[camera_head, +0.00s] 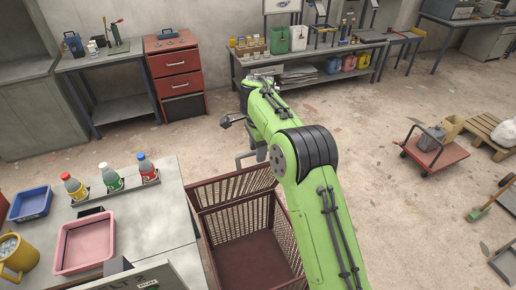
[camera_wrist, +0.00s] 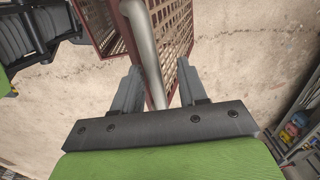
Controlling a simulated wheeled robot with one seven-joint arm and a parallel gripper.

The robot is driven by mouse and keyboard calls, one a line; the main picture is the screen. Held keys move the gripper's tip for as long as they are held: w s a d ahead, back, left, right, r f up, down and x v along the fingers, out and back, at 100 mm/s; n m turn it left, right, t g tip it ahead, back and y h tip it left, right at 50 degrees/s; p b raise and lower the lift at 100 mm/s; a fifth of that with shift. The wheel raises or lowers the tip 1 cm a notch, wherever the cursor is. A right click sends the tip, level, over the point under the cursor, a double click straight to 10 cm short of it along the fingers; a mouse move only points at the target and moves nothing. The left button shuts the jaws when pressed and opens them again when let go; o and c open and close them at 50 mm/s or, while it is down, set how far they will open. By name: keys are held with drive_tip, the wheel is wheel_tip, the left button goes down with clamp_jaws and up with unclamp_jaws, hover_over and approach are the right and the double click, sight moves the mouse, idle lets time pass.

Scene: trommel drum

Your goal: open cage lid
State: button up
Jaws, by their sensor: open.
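The cage (camera_head: 285,232) is a dark red slatted box in the head view. Its top is open and its bare floor shows. The lid (camera_head: 232,187), a red lattice panel, is raised and tilted at the cage's far edge. A grey bar handle (camera_head: 241,158) shows at the lid's far side, partly behind my arm. In the wrist view, the handle (camera_wrist: 146,50) runs between the fingers of my gripper (camera_wrist: 157,86), with red lattice (camera_wrist: 172,28) beyond. My gripper is open around the bar. I cannot tell whether a finger touches it. My arm hides part of the cage's right side.
A grey table (camera_head: 150,215) stands close left of the cage, with bottles (camera_head: 111,178), a pink tray (camera_head: 84,245) and a yellow mug (camera_head: 18,256). A workbench (camera_head: 300,62) and red drawers (camera_head: 176,75) stand behind. A red cart (camera_head: 434,153) is at right; the floor between is clear.

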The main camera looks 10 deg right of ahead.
wheel_tip(320, 180, up, 12)
drive_tip(key=shift+s, duration=0.35)
drive_tip(key=shift+d, duration=0.1)
